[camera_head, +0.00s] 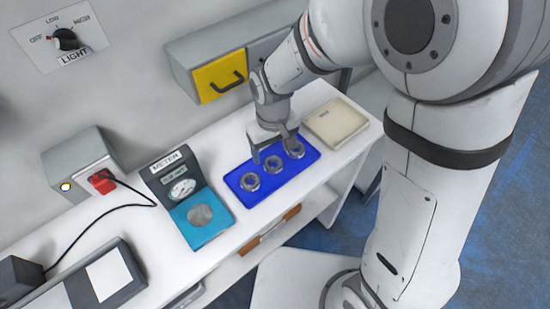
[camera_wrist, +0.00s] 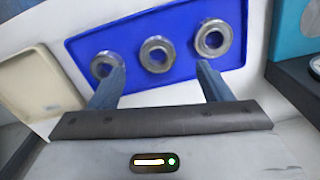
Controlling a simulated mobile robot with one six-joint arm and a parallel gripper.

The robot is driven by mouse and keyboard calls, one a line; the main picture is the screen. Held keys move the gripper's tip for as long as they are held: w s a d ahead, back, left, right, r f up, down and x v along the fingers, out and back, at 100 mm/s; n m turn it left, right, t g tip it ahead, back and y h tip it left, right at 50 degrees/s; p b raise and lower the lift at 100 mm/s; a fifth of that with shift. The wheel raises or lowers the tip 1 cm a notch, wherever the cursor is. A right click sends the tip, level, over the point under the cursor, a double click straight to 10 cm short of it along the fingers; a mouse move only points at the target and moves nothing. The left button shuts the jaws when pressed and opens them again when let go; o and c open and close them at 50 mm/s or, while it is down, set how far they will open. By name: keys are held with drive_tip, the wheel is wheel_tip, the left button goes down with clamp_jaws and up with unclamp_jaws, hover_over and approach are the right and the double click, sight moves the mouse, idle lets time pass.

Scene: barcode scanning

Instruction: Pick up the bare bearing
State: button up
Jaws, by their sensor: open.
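Three metal ring bearings lie in a row on a blue tray (camera_head: 236,177): a left one (camera_head: 250,181), a middle one (camera_head: 273,164) and a right one (camera_head: 293,149). I cannot tell which is the bare one. In the wrist view the row is reversed: the head view's right bearing (camera_wrist: 103,64) is partly hidden by a finger, the middle one (camera_wrist: 157,54) sits ahead of the gap between the fingers, and the left one (camera_wrist: 213,39) is clear at upper right. My gripper (camera_head: 274,151) is open and empty above the tray; its fingers (camera_wrist: 162,72) are wide apart.
A cream tray (camera_head: 337,122) sits right of the blue tray. A meter (camera_head: 175,177) with a teal plate (camera_head: 203,219) stands to the left. Behind is a yellow drawer (camera_head: 219,78) with a black handle. A grey box (camera_head: 82,165) with a cable is farther left.

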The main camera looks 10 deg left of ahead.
sight(273, 163)
drive_tip(key=shift+w+f+p, duration=0.15)
drive_tip(key=shift+f+p, duration=0.2)
drive_tip(key=shift+f, duration=1.2)
drive_tip(key=shift+w+f+p, duration=0.15)
drive_tip(key=shift+f+p, duration=0.15)
drive_tip(key=shift+f, duration=1.2)
drive_tip(key=shift+c, duration=0.2)
drive_tip(key=c, duration=1.1)
